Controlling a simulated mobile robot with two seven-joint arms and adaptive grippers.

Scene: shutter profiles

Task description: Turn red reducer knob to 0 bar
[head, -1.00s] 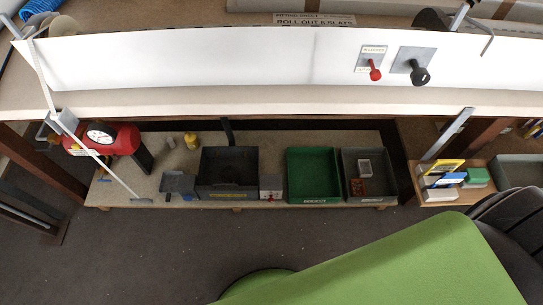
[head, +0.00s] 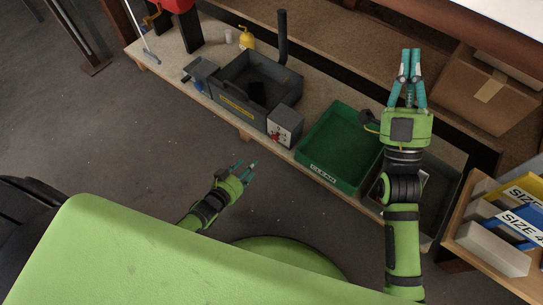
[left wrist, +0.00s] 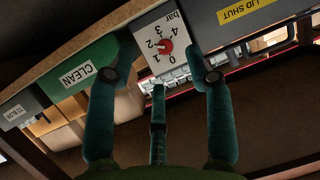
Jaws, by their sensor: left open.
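The red reducer knob (head: 275,134) is on the pale front of a small grey box (head: 288,119) on the low shelf. In the left wrist view the red knob (left wrist: 164,46) sits in the middle of a white dial plate (left wrist: 151,36) marked 0 to 4 and bar, seen upside down. I cannot read its pointer clearly. My left gripper (head: 247,168) is open and empty, in front of the box and apart from it. In the left wrist view its fingers (left wrist: 158,70) flank the dial. My right gripper (head: 410,52) is over the shelf's right part; its opening is unclear.
A grey bin (head: 257,84) with a yellow label stands left of the box, and a green bin (head: 342,146) stands right of it. A yellow oil can (head: 246,38) stands behind. A cardboard box (head: 490,88) is at right. The floor in front is clear.

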